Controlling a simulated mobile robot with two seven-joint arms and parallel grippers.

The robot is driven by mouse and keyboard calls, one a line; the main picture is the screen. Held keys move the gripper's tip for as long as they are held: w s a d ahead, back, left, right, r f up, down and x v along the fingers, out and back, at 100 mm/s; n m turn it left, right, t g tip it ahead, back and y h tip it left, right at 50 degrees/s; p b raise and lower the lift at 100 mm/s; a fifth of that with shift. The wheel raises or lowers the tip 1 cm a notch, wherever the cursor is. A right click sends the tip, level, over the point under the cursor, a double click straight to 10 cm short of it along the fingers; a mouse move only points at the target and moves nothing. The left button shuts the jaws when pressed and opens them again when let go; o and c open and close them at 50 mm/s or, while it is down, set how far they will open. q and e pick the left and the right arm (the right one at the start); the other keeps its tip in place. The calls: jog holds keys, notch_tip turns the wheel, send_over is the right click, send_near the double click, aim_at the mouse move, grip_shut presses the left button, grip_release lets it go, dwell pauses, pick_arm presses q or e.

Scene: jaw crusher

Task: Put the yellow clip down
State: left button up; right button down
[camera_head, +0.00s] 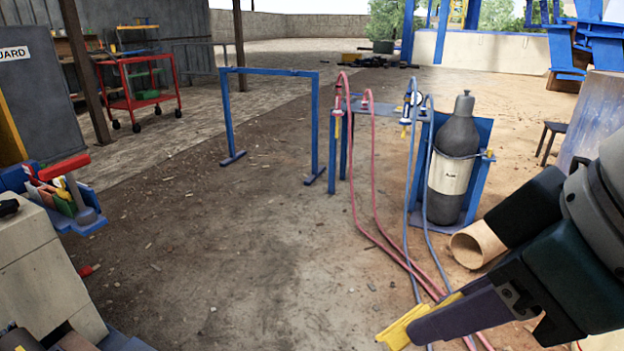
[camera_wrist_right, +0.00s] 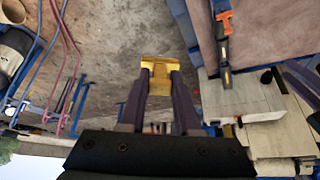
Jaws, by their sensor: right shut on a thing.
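The yellow clip (camera_head: 410,324) is at the tips of my right gripper (camera_head: 440,316), at the lower right of the head view. In the right wrist view the clip (camera_wrist_right: 158,70) sits between the two dark finger ends of the right gripper (camera_wrist_right: 159,80), which is shut on it. It is held up in the air over the dirt floor, with part of it hidden by the fingers. My left gripper does not show in either view.
A light block bench (camera_head: 32,262) with a blue tool holder (camera_head: 88,222) stands at the left. A grey gas cylinder (camera_head: 455,160), red and blue hoses (camera_head: 385,232) and a cardboard tube (camera_head: 476,245) are near my right arm. The dirt floor (camera_head: 240,240) in the middle is mostly clear.

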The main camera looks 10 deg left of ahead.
jog(key=shift+s+a+f+n+g+y+b, duration=0.35)
jog(key=shift+s+a+f+n+b, duration=0.65)
jog(key=shift+f+b, duration=5.85)
jog(key=shift+s+a+f+n+g+y+b, duration=0.2)
jog(key=shift+s+a+f+n+g+b, duration=0.5)
jog(key=shift+f+b, duration=6.15)
jog(key=shift+s+a+f+n+g+y+b, duration=0.2)
jog(key=shift+s+a+f+n+b, duration=0.95)
jog(key=shift+f, duration=11.3)
jog(key=c, duration=0.6)
grip_release()
jog(key=shift+s+d+n, duration=0.15)
jog(key=shift+d+n, duration=0.05)
jog(key=shift+n, duration=0.05)
